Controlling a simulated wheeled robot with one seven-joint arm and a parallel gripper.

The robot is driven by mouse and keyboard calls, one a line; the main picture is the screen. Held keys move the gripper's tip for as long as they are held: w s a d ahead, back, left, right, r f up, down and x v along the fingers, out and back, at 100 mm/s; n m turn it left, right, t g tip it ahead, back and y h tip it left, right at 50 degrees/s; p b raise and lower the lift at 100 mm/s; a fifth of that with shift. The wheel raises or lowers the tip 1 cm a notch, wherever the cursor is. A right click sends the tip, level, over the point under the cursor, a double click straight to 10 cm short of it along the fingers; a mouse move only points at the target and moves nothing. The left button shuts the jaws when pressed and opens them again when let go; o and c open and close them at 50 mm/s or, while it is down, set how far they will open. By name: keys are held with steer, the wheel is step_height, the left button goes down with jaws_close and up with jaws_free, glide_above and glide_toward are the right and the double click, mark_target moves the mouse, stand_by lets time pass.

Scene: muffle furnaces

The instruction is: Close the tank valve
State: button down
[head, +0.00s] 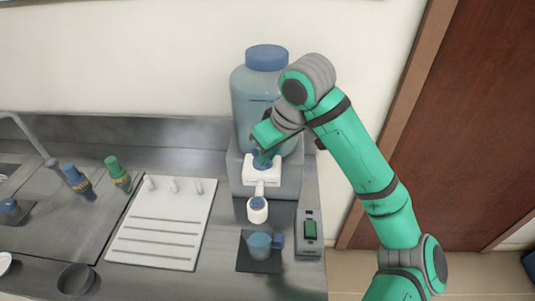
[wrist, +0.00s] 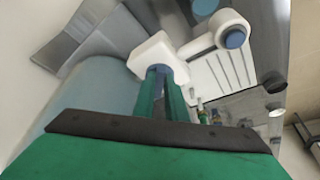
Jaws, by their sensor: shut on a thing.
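The tank (head: 262,88) is a translucent blue bottle with a blue cap, upright on a grey stand against the wall in the head view. Its white valve (head: 262,177) sticks out low at the front, with a spout (head: 257,214) reaching forward. My gripper (head: 263,158) is at the top of the valve, shut on its blue knob, which the fingers mostly hide. In the wrist view, the green fingertips (wrist: 163,72) meet the white valve body (wrist: 152,50) at the knob. The knob's exact turn is hard to tell. A translucent blue mug (head: 259,246) stands on a dark mat below the spout.
A small grey device with a green screen (head: 310,230) stands right of the mug. A white drying rack (head: 160,232) lies to the left. Blue (head: 77,181) and green (head: 117,173) taps, a dark bowl (head: 75,279) and a brown door (head: 450,140) are further out.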

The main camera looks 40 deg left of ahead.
steer(key=shift+n, duration=0.3)
steer(key=n+g, duration=0.1)
steer(key=n, duration=0.1)
steer(key=w+n, duration=0.1)
steer(key=n, duration=0.1)
steer(key=shift+g, duration=0.4)
steer(key=shift+w+a+n+g, duration=0.15)
steer(key=shift+n+g, duration=0.2)
steer(key=shift+n, duration=0.7)
steer(key=shift+w+n+g, duration=0.15)
steer(key=shift+n+g, duration=0.2)
steer(key=shift+n, duration=0.7)
steer(key=c, duration=1.8)
jaws_free()
steer(key=shift+h, duration=0.3)
steer(key=shift+r, duration=0.15)
steer(key=v, duration=1)
steer(key=shift+w+r, duration=0.15)
steer(key=shift+r, duration=0.1)
